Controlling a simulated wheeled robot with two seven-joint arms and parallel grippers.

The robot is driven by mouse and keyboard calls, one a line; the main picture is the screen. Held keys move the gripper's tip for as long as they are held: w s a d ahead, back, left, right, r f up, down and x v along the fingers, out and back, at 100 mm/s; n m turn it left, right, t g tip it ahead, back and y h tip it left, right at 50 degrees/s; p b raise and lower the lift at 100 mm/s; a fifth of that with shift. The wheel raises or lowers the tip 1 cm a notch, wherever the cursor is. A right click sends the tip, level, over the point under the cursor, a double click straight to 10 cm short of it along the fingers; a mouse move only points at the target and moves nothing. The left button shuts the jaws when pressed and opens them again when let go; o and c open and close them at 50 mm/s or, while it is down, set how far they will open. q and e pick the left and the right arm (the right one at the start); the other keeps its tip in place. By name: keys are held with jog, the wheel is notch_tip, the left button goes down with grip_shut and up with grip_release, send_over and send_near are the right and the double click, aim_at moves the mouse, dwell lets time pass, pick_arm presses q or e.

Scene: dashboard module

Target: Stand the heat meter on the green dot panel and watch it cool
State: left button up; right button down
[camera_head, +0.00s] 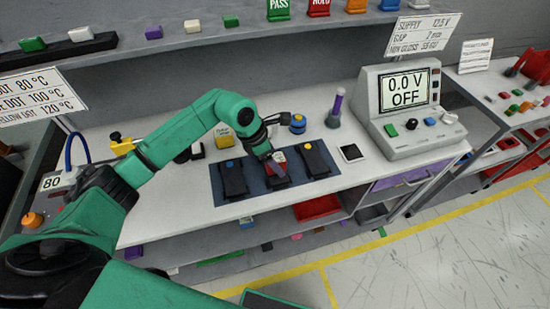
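A dark blue mat (258,189) on the bench bears three dark panels. The left panel (233,182) has a blue dot, and the right panel (317,161) has an orange-yellow dot. The middle panel (279,182) is partly hidden by my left gripper (275,160), with something reddish showing there; its dot cannot be made out. My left gripper points down just above or at this panel. A small pale piece shows at its fingertips; I cannot tell whether it is held. I cannot identify the heat meter for certain. My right gripper is not in view.
A grey supply unit (400,139) reading "0.0 V OFF" stands right of the mat. A device marked 80 (51,183) is at left. A shelf (180,40) runs above.

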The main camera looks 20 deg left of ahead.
pick_arm(q)
jog(key=shift+r, duration=0.15)
jog(key=shift+a+r, duration=0.1)
jog(key=shift+r, duration=0.05)
jog(key=b+v, duration=0.3)
jog(key=v, duration=0.8)
jog(key=shift+r+b, duration=0.3)
jog(key=shift+b, duration=0.1)
jog(key=shift+s, duration=0.2)
